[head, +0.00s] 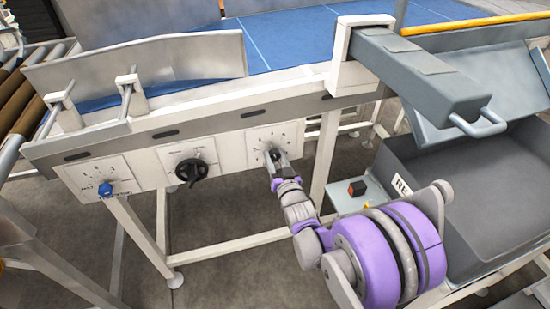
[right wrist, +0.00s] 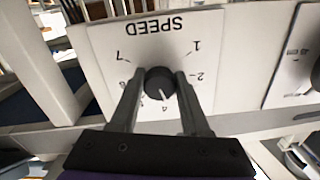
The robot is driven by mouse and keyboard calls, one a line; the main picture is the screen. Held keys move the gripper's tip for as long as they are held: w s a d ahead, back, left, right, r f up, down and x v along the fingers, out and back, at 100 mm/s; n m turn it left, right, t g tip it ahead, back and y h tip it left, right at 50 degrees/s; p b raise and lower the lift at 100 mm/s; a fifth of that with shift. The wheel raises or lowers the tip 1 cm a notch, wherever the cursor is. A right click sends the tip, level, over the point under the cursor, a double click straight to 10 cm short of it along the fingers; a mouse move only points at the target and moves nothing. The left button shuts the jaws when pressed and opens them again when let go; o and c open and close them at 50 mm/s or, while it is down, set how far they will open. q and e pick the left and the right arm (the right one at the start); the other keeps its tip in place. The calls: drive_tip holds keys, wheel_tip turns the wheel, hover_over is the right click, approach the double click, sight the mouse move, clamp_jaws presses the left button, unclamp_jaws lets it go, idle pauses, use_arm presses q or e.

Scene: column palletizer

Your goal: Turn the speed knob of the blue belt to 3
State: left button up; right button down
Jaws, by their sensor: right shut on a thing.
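The speed knob (right wrist: 160,84) is a round dark knob on a white dial plate (right wrist: 120,45) marked SPEED, upside down in the right wrist view. Its white pointer line points down, close to the 4. The 1, 2 and 7 show; the 3 cannot be made out near the right-hand finger. My right gripper (right wrist: 159,82) is shut on the knob, one finger on each side. In the head view, my right gripper (head: 273,156) reaches the rightmost panel (head: 257,136) on the frame of the blue belt (head: 300,37). My left gripper is not in view.
A black rotary knob (head: 191,170) and a blue knob (head: 105,189) sit on panels to the left. Frame legs stand below the panels.

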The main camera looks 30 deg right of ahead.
drive_tip(key=shift+f+n+b, duration=0.1)
drive_tip(key=shift+n+b, duration=0.2)
drive_tip(key=shift+n, duration=0.9)
drive_tip(key=shift+d+n, duration=0.1)
drive_tip(key=shift+n, duration=1)
drive_tip(key=shift+c, duration=1.9)
unclamp_jaws()
drive_tip(key=v, duration=1.1)
